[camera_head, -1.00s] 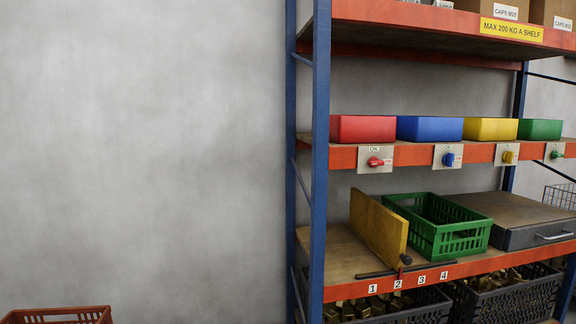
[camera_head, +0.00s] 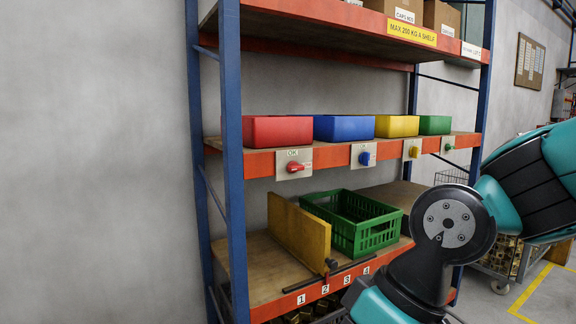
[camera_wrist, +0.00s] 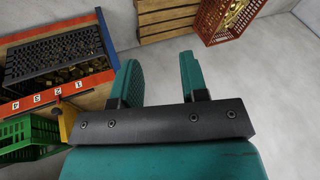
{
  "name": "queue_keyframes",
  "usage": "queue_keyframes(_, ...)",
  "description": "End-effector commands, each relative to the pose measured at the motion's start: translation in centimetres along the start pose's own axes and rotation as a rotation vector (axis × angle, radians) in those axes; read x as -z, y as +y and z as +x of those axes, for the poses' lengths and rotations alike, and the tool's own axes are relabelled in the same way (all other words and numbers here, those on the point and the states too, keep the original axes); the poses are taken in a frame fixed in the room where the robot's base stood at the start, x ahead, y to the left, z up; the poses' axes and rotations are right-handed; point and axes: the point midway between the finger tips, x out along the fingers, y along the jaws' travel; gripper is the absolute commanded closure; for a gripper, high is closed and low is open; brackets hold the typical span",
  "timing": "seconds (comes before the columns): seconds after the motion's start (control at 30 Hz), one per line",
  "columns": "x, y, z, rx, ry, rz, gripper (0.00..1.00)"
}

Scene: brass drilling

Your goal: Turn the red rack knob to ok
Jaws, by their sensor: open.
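The red rack knob (camera_head: 294,167) sits on a pale plate (camera_head: 281,158) on the orange shelf edge, below the red bin (camera_head: 277,131). Its handle points to the right, and a small "OK" label is above it on the plate. My gripper (camera_wrist: 159,78) shows in the wrist view with its two teal fingers apart and nothing between them. It points at bare grey floor, away from the knob. In the head view my arm stands at the right, and the gripper itself is out of that view.
Blue (camera_head: 367,158), yellow (camera_head: 415,151) and green knobs follow along the same edge. A green crate (camera_head: 367,237) and an upright wooden board (camera_head: 299,233) stand on the shelf below. My arm covers the rack's lower right. A red crate (camera_wrist: 226,17) and wooden pallet (camera_wrist: 168,20) lie near my gripper's view.

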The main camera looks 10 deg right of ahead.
Motion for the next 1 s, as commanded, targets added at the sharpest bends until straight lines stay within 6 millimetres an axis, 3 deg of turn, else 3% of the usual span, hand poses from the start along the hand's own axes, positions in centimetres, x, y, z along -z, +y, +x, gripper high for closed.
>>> queue_keyframes(0.13,8.4,1.1,-1.2,0.124,0.263,0.220,0.60)
queue_keyframes(0.23,14.9,3.2,-2.7,0.247,0.499,0.429,0.60)
queue_keyframes(0.3,18.7,5.6,-4.2,0.335,0.666,0.584,0.60)
queue_keyframes(0.4,22.4,10.0,-6.7,0.449,0.890,0.795,0.60)
queue_keyframes(0.5,24.2,14.3,-9.0,0.540,1.077,0.967,0.60)
queue_keyframes(0.63,24.7,18.4,-10.9,0.612,1.240,1.109,0.60)
queue_keyframes(0.83,25.6,20.4,-11.7,0.643,1.314,1.166,0.60)
queue_keyframes(1.0,28.5,21.0,-11.3,0.640,1.314,1.162,0.60)
